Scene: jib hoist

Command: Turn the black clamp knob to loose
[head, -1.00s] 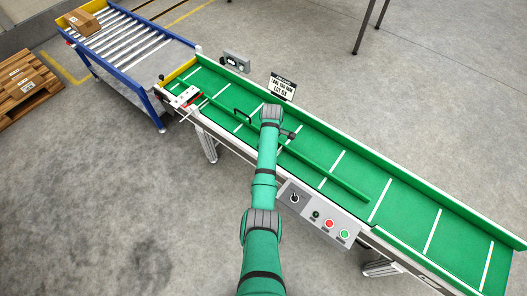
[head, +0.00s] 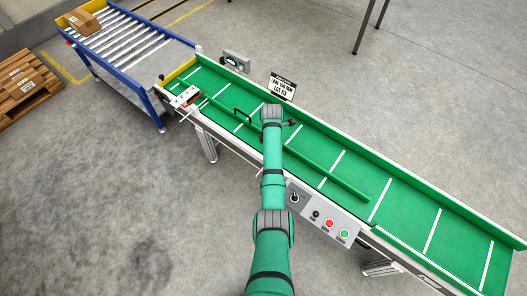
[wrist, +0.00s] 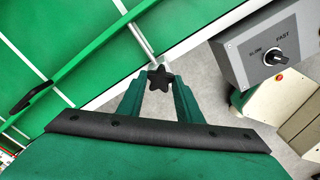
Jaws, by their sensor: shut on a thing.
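The black clamp knob (wrist: 159,78) is star-shaped and shows in the wrist view at the end of a metal rod (wrist: 139,42). My gripper (wrist: 158,84) has its two green fingers closed around the knob, one on each side. In the head view my arm hides the knob and the gripper tips. A green guide rail (head: 322,172) with a black handle (head: 243,115) runs along the belt, and the rod meets it in the wrist view. The knob's own loose or tight setting cannot be read.
The green conveyor belt (head: 405,207) with white lines lies beyond my arm. A grey control box (head: 322,213) with a dial, red button and green button sits at its near edge; the SLOW–FAST dial box (wrist: 268,45) is close on the right in the wrist view. A sign (head: 282,87) stands behind.

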